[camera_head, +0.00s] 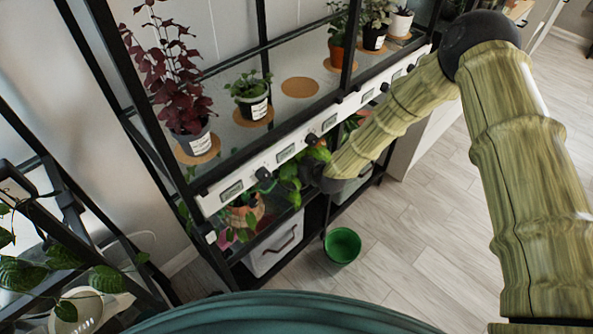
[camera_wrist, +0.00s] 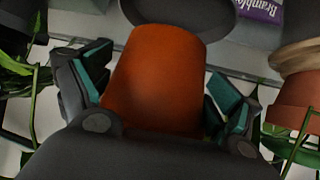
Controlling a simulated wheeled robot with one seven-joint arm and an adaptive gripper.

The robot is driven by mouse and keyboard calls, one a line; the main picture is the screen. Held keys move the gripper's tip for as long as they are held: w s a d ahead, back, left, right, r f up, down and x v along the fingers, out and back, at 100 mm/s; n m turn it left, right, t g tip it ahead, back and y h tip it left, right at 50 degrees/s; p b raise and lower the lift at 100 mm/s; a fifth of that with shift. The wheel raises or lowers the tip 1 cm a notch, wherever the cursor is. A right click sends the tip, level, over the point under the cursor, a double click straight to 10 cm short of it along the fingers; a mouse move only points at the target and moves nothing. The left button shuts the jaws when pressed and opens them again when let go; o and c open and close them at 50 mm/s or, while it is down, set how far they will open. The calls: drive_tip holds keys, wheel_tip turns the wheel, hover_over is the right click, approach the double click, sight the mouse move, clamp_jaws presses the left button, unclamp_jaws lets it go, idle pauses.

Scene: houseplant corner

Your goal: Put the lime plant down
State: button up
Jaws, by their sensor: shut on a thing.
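My gripper (camera_wrist: 158,82) is shut on an orange pot (camera_wrist: 155,75), with a teal-padded finger on either side of it in the wrist view. I take this pot to be the lime plant's, but its foliage does not show in that view. In the head view my gripper (camera_head: 312,178) is low at the front of the black shelf rack, below the upper shelf's white label rail. Bright green leaves (camera_head: 290,172) show right beside it. The held pot is mostly hidden there, and I cannot tell whether it touches a surface.
An empty round cork mat (camera_head: 300,87) lies on the upper shelf between a small green plant (camera_head: 249,96) and other pots. A dark red plant (camera_head: 178,80) stands left. Another terracotta pot (camera_wrist: 296,105) is close right in the wrist view. A green bucket (camera_head: 342,245) stands below.

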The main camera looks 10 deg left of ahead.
drive_tip(key=shift+f, duration=1.7)
drive_tip(key=shift+f, duration=0.4)
drive_tip(key=o, duration=1.1)
drive_tip(key=shift+o, duration=0.2)
drive_tip(key=shift+r, duration=0.15)
drive_tip(key=shift+r+p, duration=0.3)
drive_tip(key=v, duration=1.2)
drive_tip(key=shift+b, duration=0.4)
